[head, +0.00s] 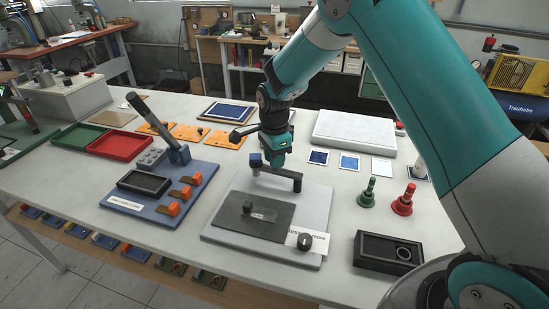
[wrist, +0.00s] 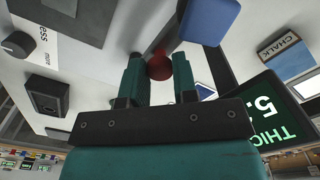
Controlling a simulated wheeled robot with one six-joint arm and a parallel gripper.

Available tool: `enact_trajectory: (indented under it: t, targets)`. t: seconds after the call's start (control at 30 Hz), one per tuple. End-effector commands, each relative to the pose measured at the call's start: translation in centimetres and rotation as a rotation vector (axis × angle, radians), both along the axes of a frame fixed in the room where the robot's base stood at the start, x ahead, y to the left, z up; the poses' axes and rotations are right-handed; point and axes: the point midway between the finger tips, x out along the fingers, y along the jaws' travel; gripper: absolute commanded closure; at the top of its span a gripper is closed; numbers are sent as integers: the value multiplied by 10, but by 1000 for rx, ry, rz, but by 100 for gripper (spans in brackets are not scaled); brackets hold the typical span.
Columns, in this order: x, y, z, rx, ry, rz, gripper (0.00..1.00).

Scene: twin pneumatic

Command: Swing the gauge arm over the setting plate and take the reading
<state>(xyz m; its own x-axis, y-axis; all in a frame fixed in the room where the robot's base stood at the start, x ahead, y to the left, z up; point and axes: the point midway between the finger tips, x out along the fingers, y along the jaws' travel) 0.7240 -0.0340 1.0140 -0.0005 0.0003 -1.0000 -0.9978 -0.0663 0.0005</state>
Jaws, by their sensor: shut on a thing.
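The gauge arm (head: 280,172) is a dark bar pivoting on a short post at its right end, with a blue block (head: 255,161) at its left end. In the wrist view, the blue block (wrist: 210,20) is beyond my fingers. My gripper (head: 273,160) is at the bar; in the wrist view my gripper (wrist: 160,72) is shut on a red knob (wrist: 160,66) by the bar. Below, a dark plate (head: 270,230) with a small knob and label lies on a grey base (head: 317,205). I cannot tell whether this is the setting plate. A display (wrist: 275,108) shows part of a reading, "5.".
A blue fixture (head: 165,205) with a raised lever stands left. A green gauge (head: 367,195), a red gauge (head: 403,200) and a black box (head: 388,252) stand right. A white slab (head: 355,130) and small blue cards lie behind. A black dial (head: 305,241) sits at the base's front corner.

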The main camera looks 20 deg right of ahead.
Motion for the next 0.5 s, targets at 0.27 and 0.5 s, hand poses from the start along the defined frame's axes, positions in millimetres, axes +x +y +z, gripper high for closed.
enact_trajectory:
  t: [0.27,0.5]
  targets:
    - [1,0,1,-1,-2,1,47]
    - [0,0,1,0,-1,2,47]
